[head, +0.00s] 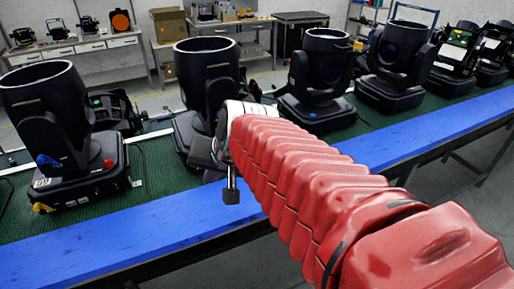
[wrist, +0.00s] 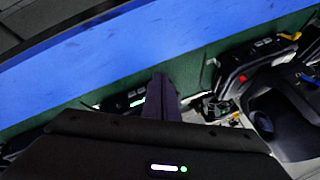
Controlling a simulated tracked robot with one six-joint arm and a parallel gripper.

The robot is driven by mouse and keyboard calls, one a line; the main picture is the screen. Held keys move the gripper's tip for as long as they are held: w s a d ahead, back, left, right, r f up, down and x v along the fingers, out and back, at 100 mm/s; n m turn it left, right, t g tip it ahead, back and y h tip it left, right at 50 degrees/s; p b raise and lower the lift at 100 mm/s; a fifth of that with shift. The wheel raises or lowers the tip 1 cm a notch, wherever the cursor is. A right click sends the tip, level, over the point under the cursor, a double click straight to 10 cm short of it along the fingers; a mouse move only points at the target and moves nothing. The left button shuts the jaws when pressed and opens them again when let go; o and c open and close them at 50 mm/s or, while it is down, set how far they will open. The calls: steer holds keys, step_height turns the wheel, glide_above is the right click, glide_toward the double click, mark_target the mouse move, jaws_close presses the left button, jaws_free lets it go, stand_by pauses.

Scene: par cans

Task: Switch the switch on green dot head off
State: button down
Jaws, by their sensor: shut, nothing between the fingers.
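Black moving-head lights stand in a row on the green mat (head: 160,170). My gripper (head: 230,192) is shut and empty, pointing down in front of the second head (head: 207,70) from the left. In the wrist view my gripper's fingers (wrist: 161,82) lie together over the near edge of the mat. Just left of them is a dark panel (wrist: 115,102) with a small pale-green lit patch, partly hidden by my gripper. I cannot make out a switch there. I cannot tell for certain which head bears the green dot.
The leftmost head (head: 55,120) has a red dot on its base and a blue part above; it also shows in the wrist view (wrist: 245,72). More heads (head: 322,80) stand to the right. A bare blue strip (head: 120,245) edges the table. Workbenches (head: 75,48) stand behind.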

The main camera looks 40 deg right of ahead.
steer(key=w+d+m+t+h, duration=0.1)
steer(key=w+d+m+h, duration=0.15)
steer(key=d+m, duration=0.75)
steer(key=s+d+m, duration=0.3)
steer(key=s+d, duration=0.3)
steer(key=d, duration=0.3)
steer(key=shift+d+f, duration=0.3)
steer(key=shift+f, duration=0.05)
steer(key=shift+w, duration=0.1)
steer(key=x, duration=0.9)
steer(key=shift+w+f, duration=0.2)
steer(key=shift+f, duration=0.1)
steer(key=w, duration=0.2)
steer(key=shift+w+d+f, duration=0.25)
steer(key=shift+w+d, duration=0.1)
steer(key=shift+w+d+f, duration=0.1)
steer(key=shift+w+d, duration=0.15)
steer(key=shift+w, duration=0.45)
